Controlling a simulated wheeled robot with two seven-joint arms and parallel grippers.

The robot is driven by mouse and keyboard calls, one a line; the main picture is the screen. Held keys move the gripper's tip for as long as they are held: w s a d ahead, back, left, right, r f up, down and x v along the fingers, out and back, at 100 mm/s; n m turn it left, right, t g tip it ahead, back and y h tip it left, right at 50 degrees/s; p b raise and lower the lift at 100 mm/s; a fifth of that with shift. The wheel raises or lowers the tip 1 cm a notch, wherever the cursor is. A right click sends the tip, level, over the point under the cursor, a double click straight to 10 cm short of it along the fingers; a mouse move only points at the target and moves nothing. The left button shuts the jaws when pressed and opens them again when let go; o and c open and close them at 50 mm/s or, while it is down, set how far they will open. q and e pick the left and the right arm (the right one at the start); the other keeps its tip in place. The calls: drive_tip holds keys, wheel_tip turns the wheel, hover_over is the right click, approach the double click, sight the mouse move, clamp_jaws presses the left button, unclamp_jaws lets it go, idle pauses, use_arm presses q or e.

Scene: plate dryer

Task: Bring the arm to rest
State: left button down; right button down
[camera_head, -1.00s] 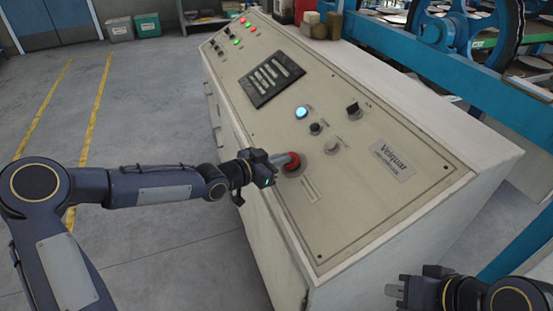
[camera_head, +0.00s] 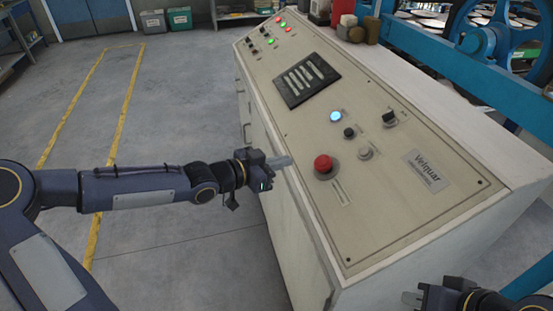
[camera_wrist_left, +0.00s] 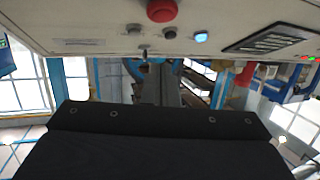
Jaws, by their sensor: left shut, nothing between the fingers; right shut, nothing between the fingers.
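My left gripper (camera_head: 281,162) is shut and empty, just off the near-left edge of the control console (camera_head: 390,220). It is apart from the red mushroom button (camera_head: 323,164), which sits to its right on the sloped panel. The red button also shows at the top of the left wrist view (camera_wrist_left: 161,10). My right gripper (camera_head: 412,298) is at the bottom right, beside the console's lower right side; its fingers look closed with nothing held.
The panel carries a lit blue button (camera_head: 336,117), a black knob (camera_head: 389,118) and a dark slotted plate (camera_head: 304,79). Blue machinery (camera_head: 480,45) stands behind the console. The grey floor (camera_head: 190,110) to the left is open, with yellow lines.

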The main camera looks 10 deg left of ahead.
use_arm(q)
drive_tip(key=shift+s+a+r, duration=0.2)
drive_tip(key=shift+s+a, duration=0.2)
drive_tip(key=s+a+f+n+g+y, duration=0.3)
drive_tip(key=s+a+n+y, duration=0.3)
drive_tip(key=s+a+y, duration=0.65)
drive_tip(key=s+a+r+n+g+h, duration=0.1)
drive_tip(key=s+n+h, duration=0.3)
drive_tip(key=s, duration=1.2)
drive_tip(key=shift+s+a+r+n, duration=0.25)
drive_tip(key=shift+a+r+n, duration=0.2)
drive_tip(key=shift+n, duration=0.45)
